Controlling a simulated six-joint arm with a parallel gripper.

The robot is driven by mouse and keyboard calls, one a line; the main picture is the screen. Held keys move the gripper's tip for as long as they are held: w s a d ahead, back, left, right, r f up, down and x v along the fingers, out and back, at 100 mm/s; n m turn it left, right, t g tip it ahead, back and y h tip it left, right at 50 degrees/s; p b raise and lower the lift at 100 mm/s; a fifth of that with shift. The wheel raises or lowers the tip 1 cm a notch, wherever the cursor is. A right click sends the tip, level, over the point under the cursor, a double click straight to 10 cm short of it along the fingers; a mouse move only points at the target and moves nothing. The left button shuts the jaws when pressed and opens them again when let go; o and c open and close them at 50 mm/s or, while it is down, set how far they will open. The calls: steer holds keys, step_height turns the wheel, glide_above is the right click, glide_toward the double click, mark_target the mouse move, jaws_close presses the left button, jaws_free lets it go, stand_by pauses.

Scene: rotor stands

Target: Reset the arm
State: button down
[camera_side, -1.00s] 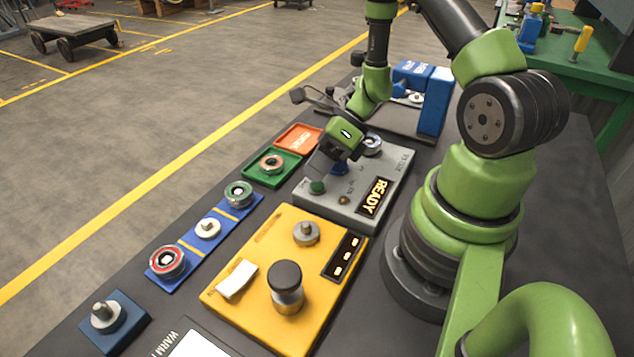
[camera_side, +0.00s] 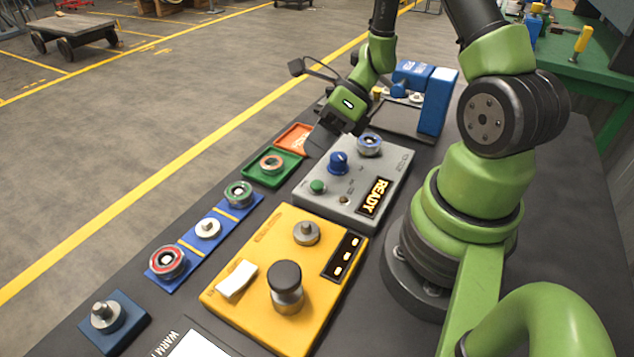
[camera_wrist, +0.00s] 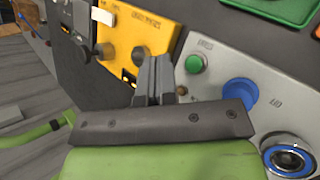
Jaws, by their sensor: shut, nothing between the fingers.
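My gripper (camera_side: 318,140) is shut and empty. In the side view it hangs over the far left edge of the grey panel, near the orange and green trays. In the wrist view my gripper (camera_wrist: 154,78) shows as two dark fingers together, seen over the grey panel's edge and the yellow box. The grey panel (camera_side: 330,205) carries a green button (camera_side: 317,187), a blue knob (camera_side: 338,162), a ringed rotor (camera_side: 370,145) and a lit READY display (camera_side: 375,197). The blue knob also shows in the wrist view (camera_wrist: 238,94).
The green tray (camera_side: 250,180) holds a copper-coloured ring, beside an orange tray (camera_side: 290,138). A blue strip (camera_side: 220,217) holds several round parts. The yellow box (camera_side: 255,310) has a tall black-topped knob (camera_side: 285,280). A blue press (camera_side: 437,100) stands behind. A navy stand (camera_side: 128,325) is at front left.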

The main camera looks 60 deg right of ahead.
stand_by(0.3)
steer(key=shift+a+r+n, duration=0.1)
steer(key=shift+r+n, duration=0.3)
steer(key=s+a+r+n+t+h, duration=0.1)
steer(key=s+a+r+n+h, duration=0.1)
steer(key=r+n, duration=0.4)
steer(key=s+a+r+n+t+h, duration=0.1)
steer(key=s+a+r+n+h, duration=0.1)
steer(key=s+r+n, duration=0.2)
steer(key=s+a+r+n+t+h, duration=0.1)
steer(key=s+a+r+n+h, duration=0.1)
steer(key=r+n, duration=0.8)
steer(key=s+a+n, duration=0.1)
steer(key=n, duration=0.6)
steer(key=shift+s, duration=0.3)
steer(key=w+d+f+m+g+h, duration=0.1)
steer(key=w+d+f+m+g, duration=0.2)
steer(key=w+f+m, duration=0.2)
steer(key=w+d+f+m+g+h, duration=0.1)
steer(key=w+d+f+m+g, duration=0.2)
steer(key=w+f+m, duration=0.2)
step_height(320, 180, down, 3)
steer(key=m, duration=0.4)
steer(key=shift+d+g, duration=0.4)
